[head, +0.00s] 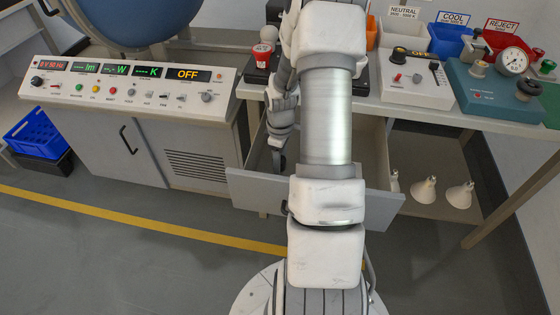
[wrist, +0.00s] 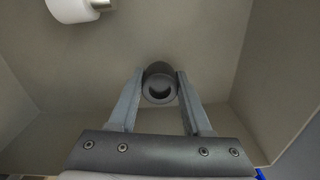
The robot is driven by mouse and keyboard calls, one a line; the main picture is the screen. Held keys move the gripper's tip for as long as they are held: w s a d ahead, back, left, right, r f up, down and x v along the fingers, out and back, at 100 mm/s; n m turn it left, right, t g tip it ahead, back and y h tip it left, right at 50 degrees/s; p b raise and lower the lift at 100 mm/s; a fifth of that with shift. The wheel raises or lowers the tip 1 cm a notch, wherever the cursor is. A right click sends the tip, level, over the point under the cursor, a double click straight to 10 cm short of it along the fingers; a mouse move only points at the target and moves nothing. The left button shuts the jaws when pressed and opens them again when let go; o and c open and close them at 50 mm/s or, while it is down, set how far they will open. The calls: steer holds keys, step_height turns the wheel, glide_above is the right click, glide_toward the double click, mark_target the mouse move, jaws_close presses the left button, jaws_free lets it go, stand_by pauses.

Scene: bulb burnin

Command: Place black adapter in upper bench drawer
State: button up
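The black adapter (wrist: 160,84) is a short dark cylinder with a round opening. It sits between the two fingers of my gripper (wrist: 160,78) in the wrist view, with a finger against each side, and the gripper looks shut on it. The upper bench drawer (head: 255,192) is pulled open in the head view. My gripper (head: 277,165) reaches down inside it, near its left side. Beige drawer walls (wrist: 275,70) surround the gripper in the wrist view. In the head view the adapter is hidden, and my arm covers the drawer's middle. I cannot tell whether the adapter touches the drawer floor.
A white cylindrical object (wrist: 72,8) with a metal end lies in the drawer, ahead and left of the adapter. Several white bulbs (head: 425,190) stand on the shelf at right. The control console (head: 140,88) is left of the drawer. Test fixtures (head: 495,92) and bins crowd the benchtop.

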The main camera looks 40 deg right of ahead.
steer(key=o, duration=0.4)
steer(key=shift+o, duration=0.2)
step_height(320, 180, up, 12)
steer(key=p, duration=0.4)
steer(key=shift+r, duration=0.15)
